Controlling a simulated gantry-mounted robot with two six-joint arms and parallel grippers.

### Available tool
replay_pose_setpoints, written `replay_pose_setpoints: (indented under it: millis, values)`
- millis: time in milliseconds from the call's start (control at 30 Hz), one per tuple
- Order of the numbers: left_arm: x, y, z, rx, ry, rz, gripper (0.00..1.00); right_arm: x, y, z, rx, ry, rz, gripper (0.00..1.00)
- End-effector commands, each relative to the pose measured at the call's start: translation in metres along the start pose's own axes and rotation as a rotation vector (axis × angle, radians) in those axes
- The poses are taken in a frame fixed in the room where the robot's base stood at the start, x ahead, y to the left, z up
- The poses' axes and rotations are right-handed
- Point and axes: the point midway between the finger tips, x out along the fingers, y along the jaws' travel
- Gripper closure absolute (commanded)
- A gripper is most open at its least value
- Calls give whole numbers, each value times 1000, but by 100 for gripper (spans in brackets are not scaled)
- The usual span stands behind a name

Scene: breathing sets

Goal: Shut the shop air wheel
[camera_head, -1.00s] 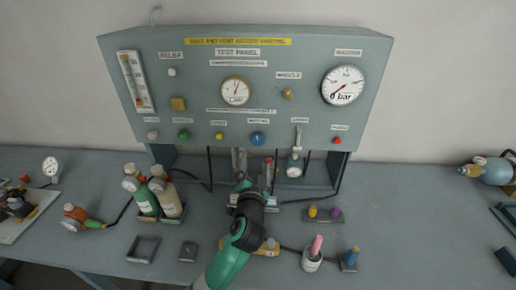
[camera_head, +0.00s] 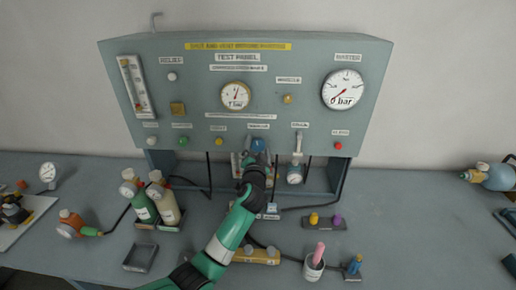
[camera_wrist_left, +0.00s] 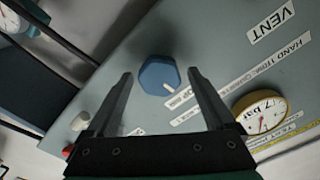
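A blue faceted wheel (camera_head: 258,143) is on the lower front of the grey-green test panel (camera_head: 200,100), right of a small yellow knob. It also shows in the left wrist view (camera_wrist_left: 158,75), with a pale mark on its face and a partly covered label beside it that I cannot read fully. My left gripper (camera_head: 256,160) is just in front of and below this wheel. In the left wrist view its two fingers (camera_wrist_left: 160,80) are spread wide, one on each side of the wheel, with nothing between them clearly gripped. My right gripper is not in view.
A yellow-rimmed gauge (camera_head: 235,95) sits above the wheel. Bottles (camera_head: 163,202) stand at left on the bench; the right bench is mostly clear.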

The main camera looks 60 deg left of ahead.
Motion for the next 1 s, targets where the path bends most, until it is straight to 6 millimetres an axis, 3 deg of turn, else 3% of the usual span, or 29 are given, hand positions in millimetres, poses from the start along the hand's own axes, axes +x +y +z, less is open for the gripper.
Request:
replay_pose_setpoints:
  millis: [33, 433, 700, 900, 933, 1000]
  values:
    - [0, 0, 0, 0, 0, 0, 23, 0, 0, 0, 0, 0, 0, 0]
    - [0, 0, 0, 0, 0, 0, 93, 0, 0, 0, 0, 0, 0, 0]
    - [0, 0, 0, 146, 0, 0, 93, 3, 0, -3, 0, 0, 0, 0]
    - [0, 0, 0, 148, 1, 0, 93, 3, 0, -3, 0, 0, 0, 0]
    - [0, 0, 0, 148, 1, 0, 36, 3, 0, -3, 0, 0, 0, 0]
    - [0, 0, 0, 148, 1, 0, 23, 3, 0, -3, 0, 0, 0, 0]
